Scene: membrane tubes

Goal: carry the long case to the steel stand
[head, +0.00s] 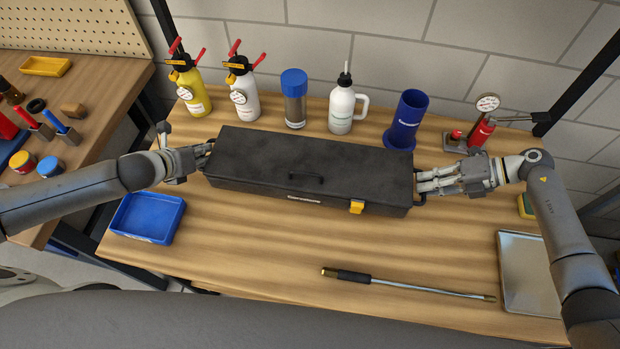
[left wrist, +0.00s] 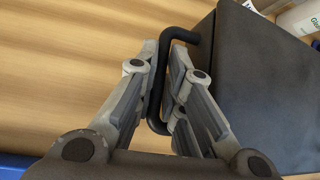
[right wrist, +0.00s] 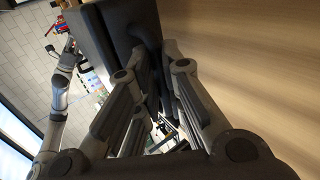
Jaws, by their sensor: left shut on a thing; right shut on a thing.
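The long case (head: 310,165) is black with a lid handle on top and a yellow latch on its front. It spans the middle of the wooden workbench. My left gripper (head: 207,153) is shut on the black handle at its left end; in the left wrist view the handle (left wrist: 157,85) lies between the fingers. My right gripper (head: 420,183) is shut at the right end, where the right wrist view shows the dark end handle (right wrist: 153,70) between the fingers. I cannot tell whether the case touches the bench. I cannot make out a steel stand.
Behind the case stand a yellow sprayer (head: 191,90), white sprayer (head: 243,92), blue-capped jar (head: 294,100), white bottle (head: 342,108) and blue cylinder (head: 406,118). A blue tray (head: 147,218), a metal bar (head: 410,287) and a metal tray (head: 530,270) lie in front.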

